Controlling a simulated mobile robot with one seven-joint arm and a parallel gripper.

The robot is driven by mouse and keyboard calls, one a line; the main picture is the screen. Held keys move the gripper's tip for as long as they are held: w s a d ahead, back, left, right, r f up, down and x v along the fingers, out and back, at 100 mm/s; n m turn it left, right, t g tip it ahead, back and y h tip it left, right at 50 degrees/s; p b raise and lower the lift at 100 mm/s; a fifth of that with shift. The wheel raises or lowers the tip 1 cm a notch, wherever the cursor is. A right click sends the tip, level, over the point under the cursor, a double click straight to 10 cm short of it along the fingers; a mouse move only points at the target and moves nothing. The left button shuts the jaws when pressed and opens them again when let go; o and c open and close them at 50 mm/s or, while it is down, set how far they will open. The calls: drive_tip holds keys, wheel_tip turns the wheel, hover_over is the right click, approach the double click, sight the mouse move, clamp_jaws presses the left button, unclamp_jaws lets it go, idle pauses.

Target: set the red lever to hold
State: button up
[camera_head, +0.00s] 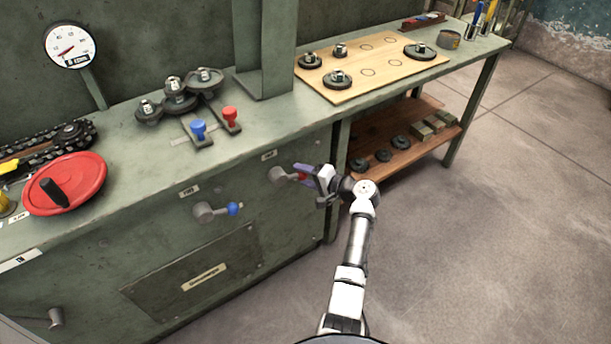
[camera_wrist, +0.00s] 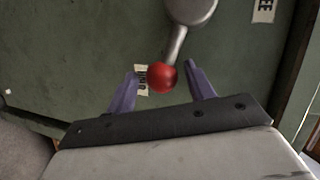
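The red lever is on the green cabinet's front, with a grey hub (camera_head: 278,174) and arm ending in a red ball knob. In the wrist view, its arm runs down from the hub to the red ball (camera_wrist: 161,77). My gripper (camera_head: 303,173) is at the knob, its purple fingers apart on either side of the ball with visible gaps. A white label (camera_wrist: 141,80) is partly hidden near the left finger; I cannot read it surely. Another label (camera_wrist: 264,10), ending in "EE", is by the hub at upper right.
A blue-knobbed lever (camera_head: 234,209) is on the same front, to the left. Blue (camera_head: 198,128) and red (camera_head: 231,115) handles stand on the benchtop above. A lower wooden shelf (camera_head: 400,150) holds discs and blocks at right. The floor at right is clear.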

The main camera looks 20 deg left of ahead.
drive_tip(key=b+v, duration=0.1)
drive_tip(key=v, duration=1.3)
drive_tip(key=shift+a, duration=0.1)
